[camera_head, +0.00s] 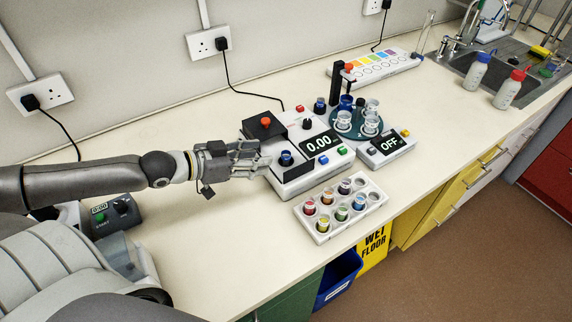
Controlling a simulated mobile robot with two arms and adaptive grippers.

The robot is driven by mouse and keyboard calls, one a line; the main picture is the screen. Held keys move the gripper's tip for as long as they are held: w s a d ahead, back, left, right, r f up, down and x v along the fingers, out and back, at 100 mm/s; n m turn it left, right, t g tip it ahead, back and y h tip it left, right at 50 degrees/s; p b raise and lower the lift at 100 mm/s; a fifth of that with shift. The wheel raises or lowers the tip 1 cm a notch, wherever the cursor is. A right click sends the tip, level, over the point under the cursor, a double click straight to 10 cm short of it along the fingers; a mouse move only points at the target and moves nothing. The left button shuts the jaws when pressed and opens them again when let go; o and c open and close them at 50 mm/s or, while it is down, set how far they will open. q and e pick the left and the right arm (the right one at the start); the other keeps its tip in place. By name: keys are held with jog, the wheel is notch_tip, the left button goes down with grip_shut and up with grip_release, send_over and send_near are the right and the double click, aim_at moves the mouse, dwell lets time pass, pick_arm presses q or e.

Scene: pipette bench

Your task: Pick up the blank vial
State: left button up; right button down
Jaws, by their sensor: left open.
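My left gripper (258,158) is open at the left side of the white meter (296,185), whose display reads 0.00. Its fingertips point right, toward a small dark-blue vial-like piece (286,158) at the meter's front left. I cannot tell whether they touch it. A white rack (320,233) in front of the meter holds several small vials with coloured contents, among them red, orange, yellow, green and blue. No label is readable, so I cannot tell which vial is the blank. My right gripper is not in view.
A round dark turntable (357,133) with clear beakers and a box reading OFF (386,148) stand right of the meter. A long white colour-chart holder (372,70) lies behind. The sink (490,75) and two bottles are far right.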

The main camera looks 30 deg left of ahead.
aim_at(282, 154)
pick_arm(q)
jog(key=shift+b+x, duration=0.6)
jog(key=shift+x, duration=0.5)
jog(key=shift+d+r, duration=0.1)
jog(key=shift+w+d, duration=0.4)
jog(key=shift+w, duration=0.3)
jog(key=shift+x, duration=1.85)
jog(key=shift+s, duration=0.15)
jog(key=c, duration=0.9)
